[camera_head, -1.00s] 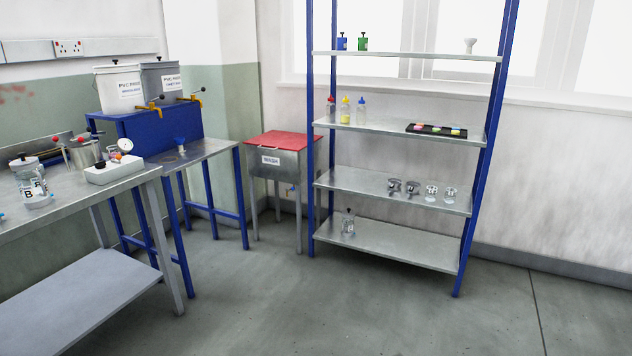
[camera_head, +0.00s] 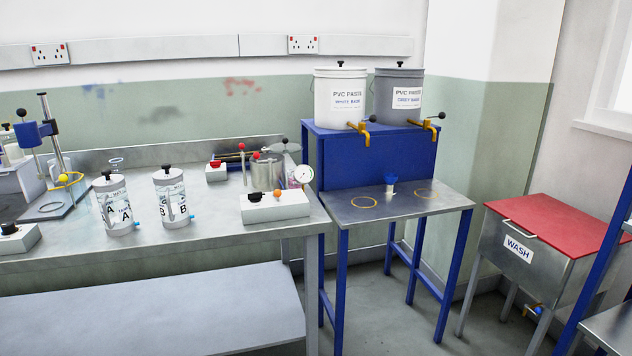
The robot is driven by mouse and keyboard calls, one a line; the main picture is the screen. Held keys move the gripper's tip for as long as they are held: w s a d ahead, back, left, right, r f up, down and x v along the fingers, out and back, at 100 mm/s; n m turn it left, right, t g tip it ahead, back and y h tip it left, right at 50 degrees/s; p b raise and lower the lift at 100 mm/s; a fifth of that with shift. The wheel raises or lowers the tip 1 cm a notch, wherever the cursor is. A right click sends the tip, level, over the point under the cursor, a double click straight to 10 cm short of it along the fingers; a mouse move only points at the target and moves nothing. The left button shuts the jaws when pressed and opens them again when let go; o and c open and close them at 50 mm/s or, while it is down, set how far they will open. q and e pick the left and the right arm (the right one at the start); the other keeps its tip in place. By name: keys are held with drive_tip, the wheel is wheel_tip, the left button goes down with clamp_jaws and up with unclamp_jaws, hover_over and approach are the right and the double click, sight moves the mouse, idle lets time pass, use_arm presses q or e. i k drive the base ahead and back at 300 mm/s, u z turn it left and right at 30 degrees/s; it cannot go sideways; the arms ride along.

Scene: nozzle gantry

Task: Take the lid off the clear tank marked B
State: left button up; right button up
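The clear tank marked B (camera_head: 173,204) stands upright on the steel bench. Its white lid (camera_head: 168,174) with a black knob sits on top of it. A blue tap shows low on its right side. A similar clear tank marked A (camera_head: 116,210) stands just to its left, also lidded with a black knob. The two tanks are apart. Neither of my grippers shows in the head view.
A stand with a blue clamp (camera_head: 38,132) is at far left. Bench front near the tanks is clear.

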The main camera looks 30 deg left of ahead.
sight(167, 172)
drive_tip(key=u, duration=1.2)
drive_tip(key=i, duration=1.1)
drive_tip(key=u, duration=1.15)
